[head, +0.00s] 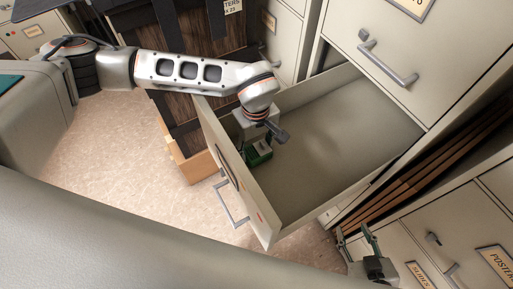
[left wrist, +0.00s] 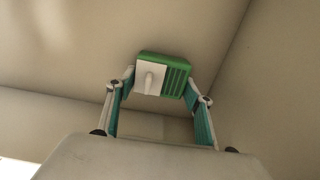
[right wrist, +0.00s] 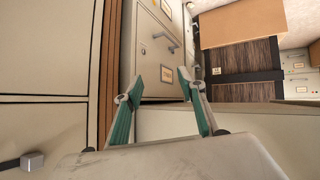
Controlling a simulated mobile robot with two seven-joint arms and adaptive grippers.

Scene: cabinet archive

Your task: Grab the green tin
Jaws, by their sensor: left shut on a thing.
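The green tin (head: 262,157) is inside the open drawer, near the inner side of its front panel. In the left wrist view the tin (left wrist: 176,66) is a green box with a ribbed side and a white face bearing a pale knob-like shape. My left gripper (left wrist: 160,86) is shut on it, one finger on each side; in the head view the arm and hand hide part of it. I cannot tell whether the tin touches the drawer floor. My right gripper (right wrist: 160,76) is open and empty, outside the drawer; it also shows in the head view (head: 356,236).
The pulled-out drawer (head: 340,135) is otherwise empty, with raised walls around the tin. A closed cabinet drawer with a handle (head: 388,62) stands above it. Brown boards (head: 430,165) lie in a gap beside it. The floor (head: 100,160) at left is clear.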

